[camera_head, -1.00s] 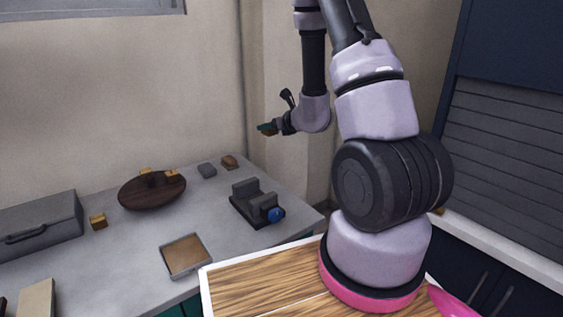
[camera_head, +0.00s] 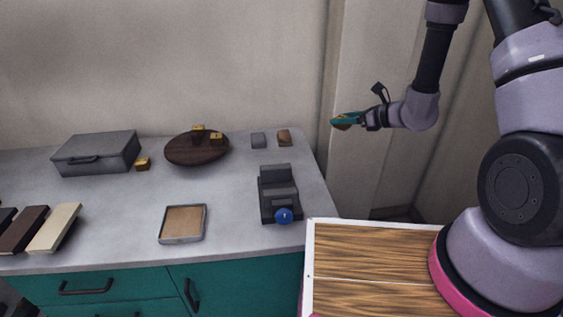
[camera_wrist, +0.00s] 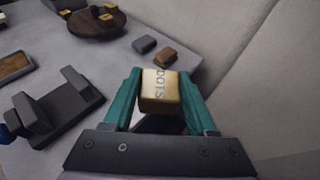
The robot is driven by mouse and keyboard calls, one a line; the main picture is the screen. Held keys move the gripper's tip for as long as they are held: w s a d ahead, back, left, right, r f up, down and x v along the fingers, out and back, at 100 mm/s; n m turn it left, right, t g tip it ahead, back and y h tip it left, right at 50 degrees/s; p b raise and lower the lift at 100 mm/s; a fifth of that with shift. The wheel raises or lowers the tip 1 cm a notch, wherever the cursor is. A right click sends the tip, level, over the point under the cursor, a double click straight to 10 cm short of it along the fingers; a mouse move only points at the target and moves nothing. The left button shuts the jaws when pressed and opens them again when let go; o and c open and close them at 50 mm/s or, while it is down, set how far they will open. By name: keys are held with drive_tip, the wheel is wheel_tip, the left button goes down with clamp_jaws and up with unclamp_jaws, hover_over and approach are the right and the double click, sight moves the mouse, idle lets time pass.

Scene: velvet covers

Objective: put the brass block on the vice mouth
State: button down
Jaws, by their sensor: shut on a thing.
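My gripper (camera_wrist: 160,100) has teal fingers and is shut on a brass block (camera_wrist: 160,84) with dark lettering on its face. In the head view my gripper (camera_head: 345,120) is held in the air, right of the workbench and above its height. The dark grey vice (camera_head: 279,194) with a blue knob stands near the bench's right end. Its two raised jaws have a gap between them. In the wrist view the vice (camera_wrist: 55,115) is at the left, apart from the held block.
A dark round board (camera_head: 185,152) bears brass pieces; another brass block (camera_head: 142,164) sits beside a grey case (camera_head: 95,153). A grey block (camera_head: 258,140) and a brown block (camera_head: 284,137) stand behind the vice. A shallow tray (camera_head: 202,224) lies in front. Bare bench surrounds the vice.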

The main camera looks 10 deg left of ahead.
drive_tip(key=s+a+f+n+g+y, duration=0.1)
drive_tip(key=s+a+f+n+g, duration=0.4)
drive_tip(key=s+a, duration=0.35)
drive_tip(key=s+a+f+n+g+y, duration=0.1)
drive_tip(key=s+a+f+n+g, duration=0.2)
drive_tip(key=s+a+n+g, duration=0.5)
drive_tip(key=shift+w+a+f+m+t, duration=0.1)
drive_tip(key=shift+a+f+m+t, duration=0.25)
drive_tip(key=shift+f, duration=0.65)
drive_tip(key=shift+w+a+f+m+t, duration=0.1)
drive_tip(key=shift+a+f+m, duration=0.4)
drive_tip(key=shift+f, duration=0.45)
drive_tip(key=shift+w+a+f+m+t, duration=0.1)
drive_tip(key=shift+a+f+m+t, duration=0.2)
drive_tip(key=shift+f+m, duration=0.5)
drive_tip(key=shift+f+n, duration=0.25)
drive_tip(key=shift+f, duration=0.55)
drive_tip(key=shift+c, duration=0.6)
unclamp_jaws()
